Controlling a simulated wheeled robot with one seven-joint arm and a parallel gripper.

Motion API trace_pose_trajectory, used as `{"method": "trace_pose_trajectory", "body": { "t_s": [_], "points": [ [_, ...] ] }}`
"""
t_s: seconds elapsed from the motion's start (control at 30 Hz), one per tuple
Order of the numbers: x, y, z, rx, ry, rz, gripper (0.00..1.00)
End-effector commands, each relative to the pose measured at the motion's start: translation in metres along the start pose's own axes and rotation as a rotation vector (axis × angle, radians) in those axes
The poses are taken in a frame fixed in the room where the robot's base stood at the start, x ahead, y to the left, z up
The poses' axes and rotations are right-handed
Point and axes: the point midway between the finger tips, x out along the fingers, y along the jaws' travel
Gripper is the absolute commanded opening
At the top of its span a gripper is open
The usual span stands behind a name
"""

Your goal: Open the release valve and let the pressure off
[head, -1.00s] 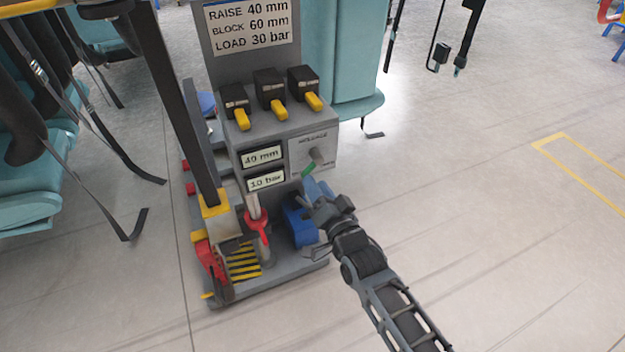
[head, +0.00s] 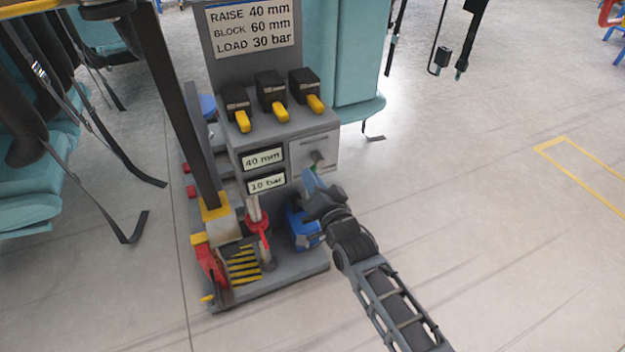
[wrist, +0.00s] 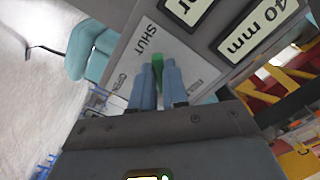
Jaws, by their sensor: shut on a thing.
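The release valve is a small lever with a green grip (wrist: 157,62) on a light panel (head: 325,146) at the right of the grey unit. My gripper (head: 312,178) is at this panel and covers most of the lever in the head view. In the wrist view my gripper (wrist: 157,85) has its two blue-grey fingers on either side of the green grip, shut on it. The word SHUT (wrist: 147,38) shows on the panel beyond the fingers. One display (head: 263,159) reads 40 mm. The display below it (head: 266,183) reads 10 bar.
Three black blocks with yellow levers (head: 279,110) stand on top of the unit. A sign (head: 252,27) gives raise, block and load values. A red-handled part (head: 257,222) and a blue object (head: 302,228) sit low on the unit.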

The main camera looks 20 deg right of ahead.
Motion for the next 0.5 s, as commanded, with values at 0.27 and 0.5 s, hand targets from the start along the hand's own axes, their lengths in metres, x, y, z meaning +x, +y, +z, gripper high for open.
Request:
{"method": "trace_pose_trajectory", "body": {
  "t_s": [0.27,0.5],
  "points": [
    [-0.0002,0.0003,0.0,0.0,0.0,0.0,0.0],
    [-0.0003,0.0024,0.0004,-0.037,0.0,0.001,0.0]
  ]
}}
